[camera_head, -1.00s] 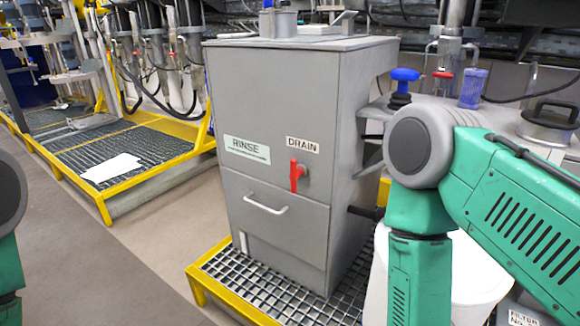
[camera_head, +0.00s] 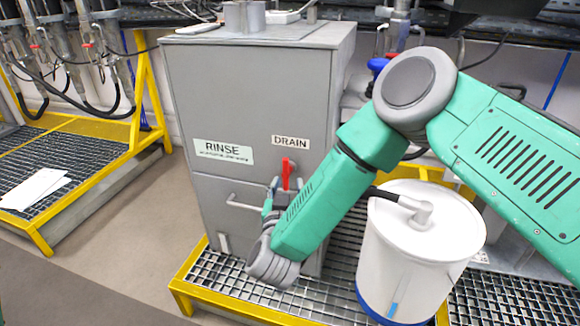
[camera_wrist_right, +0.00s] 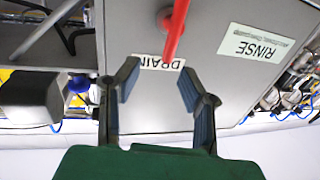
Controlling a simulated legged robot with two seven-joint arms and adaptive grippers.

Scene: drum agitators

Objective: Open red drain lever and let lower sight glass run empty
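The red drain lever (camera_head: 285,174) is on the front of the grey cabinet (camera_head: 240,110), under the DRAIN label (camera_head: 290,142). It points downward in the head view. My right gripper (camera_head: 272,190) is at the cabinet front by the lever's lower end, partly hidden by my own arm. In the right wrist view the gripper (camera_wrist_right: 160,85) is open, with its two fingers apart. The red lever (camera_wrist_right: 175,30) shows beyond and between the fingertips, not clasped. I cannot clearly identify the lower sight glass. My left gripper is out of view.
A white drum (camera_head: 420,250) with a hose and a narrow blue-and-white strip stands on the grating right of the cabinet. The cabinet has a handle (camera_head: 246,205) and a RINSE label (camera_head: 223,152). A yellow-framed grating platform (camera_head: 60,165) is at left; bare floor lies between.

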